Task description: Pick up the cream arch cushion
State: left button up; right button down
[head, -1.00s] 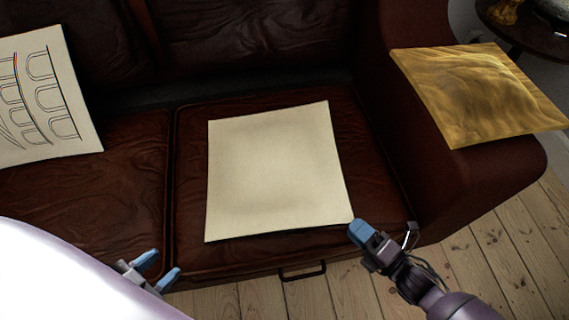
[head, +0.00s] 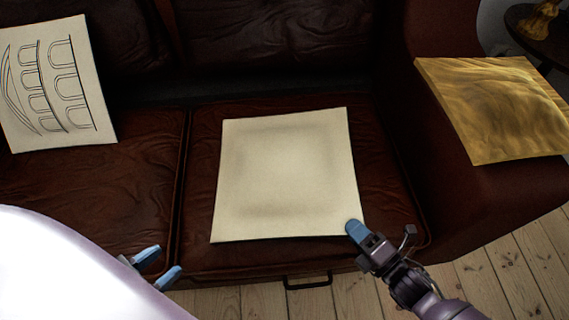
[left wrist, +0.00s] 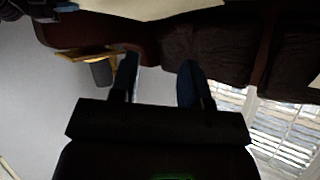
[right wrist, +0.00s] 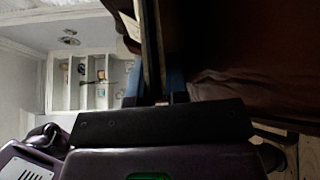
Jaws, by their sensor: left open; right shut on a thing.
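A cream cushion with line-drawn arches (head: 55,85) leans at the left of the sofa, apart from both grippers. A plain cream cushion (head: 285,175), with no arches on the side I see, lies on the right seat. My right gripper (head: 355,230) is shut on the near right corner of this plain cushion. Its thin edge shows between the fingers in the right wrist view (right wrist: 152,45). My left gripper (head: 158,264) is open and empty in front of the sofa, low at the left. A white shape of mine hides the lower left.
The dark red leather sofa (head: 150,190) fills most of the view. A gold cushion (head: 495,110) lies on its right arm. A dark side table (head: 530,30) stands at the far right. Bare floorboards (head: 490,275) are clear at the front right.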

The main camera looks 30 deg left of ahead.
jog(key=shift+w+r, duration=0.1)
jog(key=shift+r, duration=0.45)
notch_tip(320, 180, up, 19)
jog(key=p, duration=0.8)
pick_arm(q)
jog(key=shift+d+r+m+g+b, duration=0.3)
jog(key=shift+m+g+b, duration=0.35)
jog(key=shift+b, duration=1.3)
pick_arm(e)
jog(key=s+f+m, duration=0.1)
jog(key=s+f, duration=0.2)
jog(key=f, duration=0.6)
jog(key=shift+f+h, duration=0.3)
jog(key=shift+f, duration=0.05)
